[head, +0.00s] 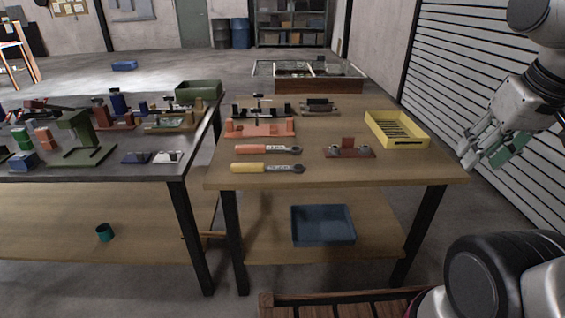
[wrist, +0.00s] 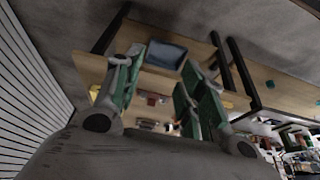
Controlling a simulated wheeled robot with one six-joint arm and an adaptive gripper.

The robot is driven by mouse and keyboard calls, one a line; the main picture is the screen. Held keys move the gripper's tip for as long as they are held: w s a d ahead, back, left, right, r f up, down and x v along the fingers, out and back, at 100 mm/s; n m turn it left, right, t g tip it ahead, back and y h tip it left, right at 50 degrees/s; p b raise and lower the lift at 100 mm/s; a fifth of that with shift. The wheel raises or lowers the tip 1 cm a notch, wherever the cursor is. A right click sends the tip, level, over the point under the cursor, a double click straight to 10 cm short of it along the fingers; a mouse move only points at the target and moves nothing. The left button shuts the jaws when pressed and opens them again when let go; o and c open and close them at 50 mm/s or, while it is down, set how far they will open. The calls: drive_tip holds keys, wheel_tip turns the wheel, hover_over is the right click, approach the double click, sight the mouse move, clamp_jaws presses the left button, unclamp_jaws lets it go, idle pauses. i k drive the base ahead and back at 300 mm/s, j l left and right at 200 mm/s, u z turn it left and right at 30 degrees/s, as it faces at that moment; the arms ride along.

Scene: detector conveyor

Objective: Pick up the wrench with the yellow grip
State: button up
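The wrench with the yellow grip (head: 249,168) lies flat near the front edge of the right wooden table, its metal head pointing right. A similar wrench with an orange-red grip (head: 252,150) lies just behind it, roughly parallel. My gripper (head: 480,148) is at the right of the head view, raised beside the table's right end and well apart from both wrenches. In the wrist view my gripper's green fingers (wrist: 158,92) are spread with nothing held between them. A small yellow patch beside a finger there may be the yellow grip, but it is mostly hidden.
A yellow tray (head: 425,139) sits at the table's right end. A red-brown fixture (head: 348,151) stands right of the wrenches, and an orange fixture (head: 260,128) stands behind them. A blue bin (head: 322,238) is on the lower shelf. The left table (head: 50,178) is crowded.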

sight(242, 167)
drive_tip(key=i+j, duration=0.2)
drive_tip(key=j, duration=0.15)
drive_tip(key=i+j, duration=0.15)
drive_tip(key=j, duration=0.2)
drive_tip(key=i+j, duration=0.2)
drive_tip(key=j, duration=0.15)
drive_tip(key=i+j, duration=0.2)
drive_tip(key=j, duration=0.15)
